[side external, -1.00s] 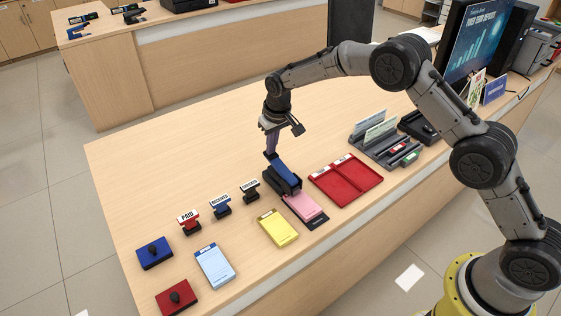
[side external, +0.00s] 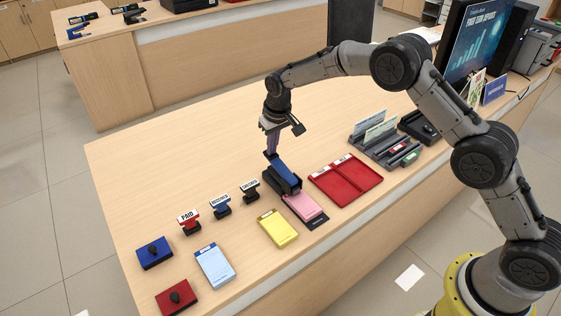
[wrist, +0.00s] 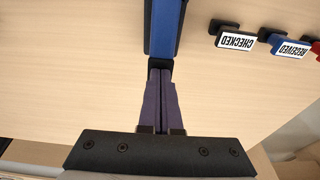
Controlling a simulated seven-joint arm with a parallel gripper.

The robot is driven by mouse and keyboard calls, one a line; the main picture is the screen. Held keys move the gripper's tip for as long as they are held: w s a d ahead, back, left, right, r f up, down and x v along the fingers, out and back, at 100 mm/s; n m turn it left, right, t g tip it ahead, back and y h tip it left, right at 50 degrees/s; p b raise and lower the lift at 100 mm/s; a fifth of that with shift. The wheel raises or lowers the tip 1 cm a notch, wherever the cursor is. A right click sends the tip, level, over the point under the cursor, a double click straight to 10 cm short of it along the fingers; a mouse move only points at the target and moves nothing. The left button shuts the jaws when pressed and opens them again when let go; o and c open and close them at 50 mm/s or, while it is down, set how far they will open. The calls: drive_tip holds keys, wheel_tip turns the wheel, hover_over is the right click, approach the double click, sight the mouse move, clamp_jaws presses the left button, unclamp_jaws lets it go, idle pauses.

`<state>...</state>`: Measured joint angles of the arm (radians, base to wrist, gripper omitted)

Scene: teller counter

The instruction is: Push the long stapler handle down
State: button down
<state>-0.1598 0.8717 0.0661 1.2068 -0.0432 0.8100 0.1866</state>
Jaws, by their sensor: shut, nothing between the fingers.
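The long stapler (side external: 283,175) is blue and black and stands on the counter, its front end at a pink pad (side external: 301,206) on a black base. Its blue handle (wrist: 165,32) also shows at the top of the wrist view. My gripper (side external: 271,152) is shut and empty, fingers pointing down at the stapler's far end. In the wrist view the closed fingertips (wrist: 160,72) overlap the black end of the handle. I cannot tell for sure whether they touch it. The stapler's front is out of the wrist view.
Stamps marked CHECKED (wrist: 229,38) and RECEIVED (wrist: 290,45) and a PAID stamp (side external: 188,218) stand left of the stapler. A yellow pad (side external: 278,228) lies in front, a red tray (side external: 346,180) to the right. The counter behind the stapler is clear.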

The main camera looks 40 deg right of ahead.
drive_tip(key=shift+w+r, duration=0.15)
drive_tip(key=shift+r, duration=3.2)
